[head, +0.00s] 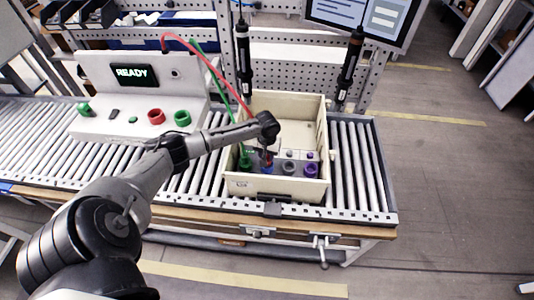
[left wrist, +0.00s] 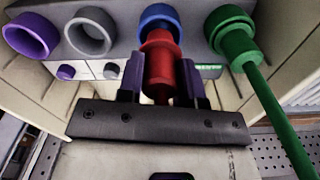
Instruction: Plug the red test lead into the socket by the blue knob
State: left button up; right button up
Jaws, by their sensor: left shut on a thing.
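My left gripper (head: 267,152) is inside the crate, at the row of coloured rings. In the left wrist view its two fingers (left wrist: 160,82) are shut on the red plug (left wrist: 159,62) of the test lead. The plug's far end overlaps the blue ring (left wrist: 157,14); I cannot tell whether it is inserted. The red lead (head: 218,73) arcs from the bench unit down to my gripper. A green lead (left wrist: 285,125) runs to the green ring (left wrist: 228,30). Grey (left wrist: 88,30) and purple (left wrist: 30,36) rings stand empty. My right gripper is out of view.
The cream crate (head: 240,185) stands on a roller conveyor (head: 350,160), its walls close around my gripper. A bench unit (head: 92,68) with a READY display stands left. Two dark hanging tools (head: 349,68) are behind the crate. The rollers right of the crate are clear.

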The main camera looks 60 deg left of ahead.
pick_arm(q)
jog(key=shift+f, duration=0.75)
jog(key=shift+f+b, duration=0.45)
jog(key=shift+f, duration=0.4)
jog(key=o, duration=1)
notch_tip(320, 180, up, 13)
jog(key=shift+f+p, duration=0.15)
jog(key=shift+p, duration=0.45)
jog(key=shift+r, duration=0.55)
